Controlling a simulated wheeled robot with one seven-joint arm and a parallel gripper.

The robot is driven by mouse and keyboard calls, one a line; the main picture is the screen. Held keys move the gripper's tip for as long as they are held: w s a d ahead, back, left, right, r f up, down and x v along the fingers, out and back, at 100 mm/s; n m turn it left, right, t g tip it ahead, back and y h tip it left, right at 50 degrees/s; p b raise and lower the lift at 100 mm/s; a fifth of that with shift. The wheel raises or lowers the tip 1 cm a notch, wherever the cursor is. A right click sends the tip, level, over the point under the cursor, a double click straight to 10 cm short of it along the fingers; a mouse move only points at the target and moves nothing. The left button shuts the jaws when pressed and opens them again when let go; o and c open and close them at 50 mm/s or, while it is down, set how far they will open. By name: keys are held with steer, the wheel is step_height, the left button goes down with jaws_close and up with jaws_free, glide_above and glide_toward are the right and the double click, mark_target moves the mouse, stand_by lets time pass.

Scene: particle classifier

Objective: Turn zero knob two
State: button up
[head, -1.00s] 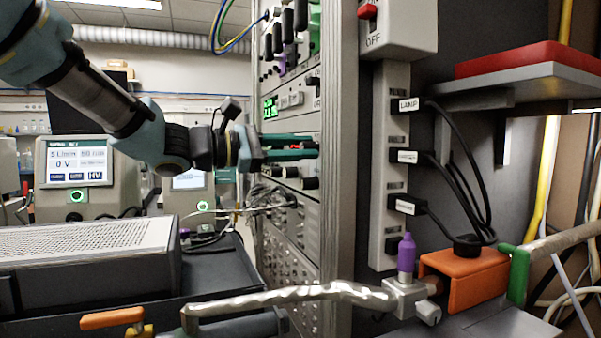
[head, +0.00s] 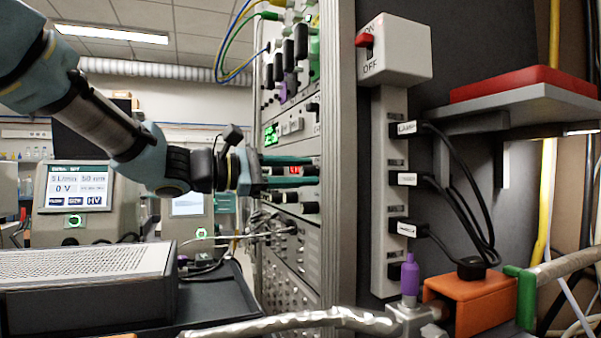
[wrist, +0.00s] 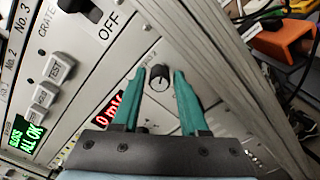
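A small dark round knob with a light pointer mark (wrist: 159,77) sits on the grey panel in the wrist view. Small print beside it is too small to read surely. My gripper (wrist: 160,74) is open, with its two green fingers pointing at the panel. The knob shows between the fingertips, with a gap on each side; I cannot tell how deep the fingers reach around it. In the head view my gripper (head: 315,171) reaches right to the rack front, and the knob is hidden there.
A red display (wrist: 108,109) lies left of the fingers, and a green display (wrist: 27,137) and TEST button (wrist: 58,68) lie farther left. The rack's metal side post (head: 339,150) is close on the right. Cables (head: 265,228) hang below my gripper.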

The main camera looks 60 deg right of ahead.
steer(key=v, duration=1)
steer(key=shift+w+a+b, duration=0.2)
steer(key=shift+a+b, duration=0.15)
steer(key=shift+b, duration=0.1)
